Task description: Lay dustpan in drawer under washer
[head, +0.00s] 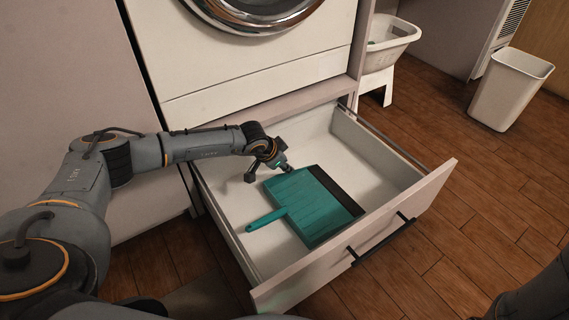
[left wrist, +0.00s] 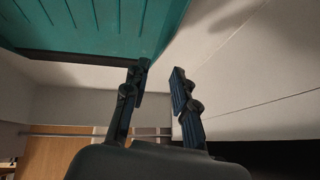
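The teal dustpan (head: 310,208) lies in the open white drawer (head: 389,153) under the washer (head: 243,50). Its handle (head: 266,220) points to the left, and its dark lip is on the right side. My left gripper (head: 284,164) is inside the drawer near the dustpan's back edge. In the left wrist view the two fingers (left wrist: 158,92) are apart with nothing between them, and the dustpan (left wrist: 95,25) fills the upper left. Whether a finger touches the dustpan is unclear. My right gripper is not in view; only part of my right arm shows at lower right.
The drawer front (head: 362,237) with a black handle (head: 384,238) stands pulled out over the wooden floor (head: 476,219). A white basket (head: 391,43) on a stool and a white bin (head: 509,90) stand at upper right. The floor between bin and drawer is clear.

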